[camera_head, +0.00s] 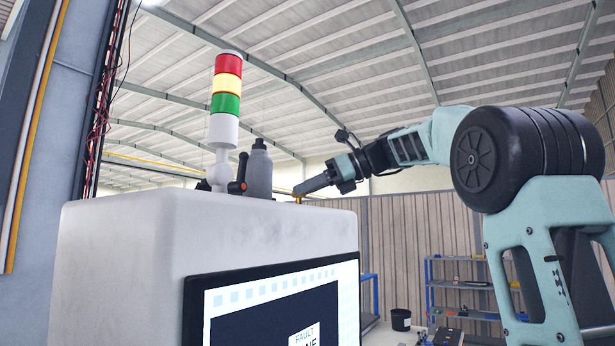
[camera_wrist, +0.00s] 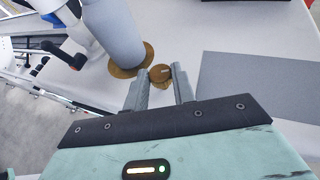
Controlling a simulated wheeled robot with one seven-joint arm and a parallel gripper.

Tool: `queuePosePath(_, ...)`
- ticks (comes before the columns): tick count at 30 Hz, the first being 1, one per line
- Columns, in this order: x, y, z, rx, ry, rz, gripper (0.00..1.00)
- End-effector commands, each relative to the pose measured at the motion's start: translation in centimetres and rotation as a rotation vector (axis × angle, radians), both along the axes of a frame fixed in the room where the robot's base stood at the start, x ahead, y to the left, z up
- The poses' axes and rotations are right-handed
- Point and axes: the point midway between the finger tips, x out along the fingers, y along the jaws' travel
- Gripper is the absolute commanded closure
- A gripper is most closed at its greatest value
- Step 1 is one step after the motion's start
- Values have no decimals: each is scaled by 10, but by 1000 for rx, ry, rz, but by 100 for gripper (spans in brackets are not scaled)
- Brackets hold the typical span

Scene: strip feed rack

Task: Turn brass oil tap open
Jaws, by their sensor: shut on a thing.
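The brass oil tap (camera_wrist: 160,73) shows in the wrist view as a small round brass knob between my fingertips. My gripper (camera_wrist: 159,82) is shut on it, one finger on each side. In the head view, my gripper (camera_head: 302,189) reaches in from the right with its tip at the brass tap (camera_head: 298,199), on top of the white machine cabinet (camera_head: 200,230). The grey oil bottle (camera_wrist: 115,32) stands beside the tap on a brass base; it also shows in the head view (camera_head: 259,172). The lower part of the tap is hidden.
A red, yellow and green signal tower (camera_head: 226,95) and an orange-and-black lever (camera_head: 238,178) stand left of the bottle. A dark grey flat panel (camera_wrist: 258,88) lies right of the tap. A screen (camera_head: 275,303) is on the cabinet front. Blue shelves (camera_head: 470,290) stand behind.

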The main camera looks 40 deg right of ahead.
Motion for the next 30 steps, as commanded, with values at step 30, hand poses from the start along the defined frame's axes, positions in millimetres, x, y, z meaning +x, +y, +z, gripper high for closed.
queuePosePath(30,12,-7,2,0,-8,633,97)
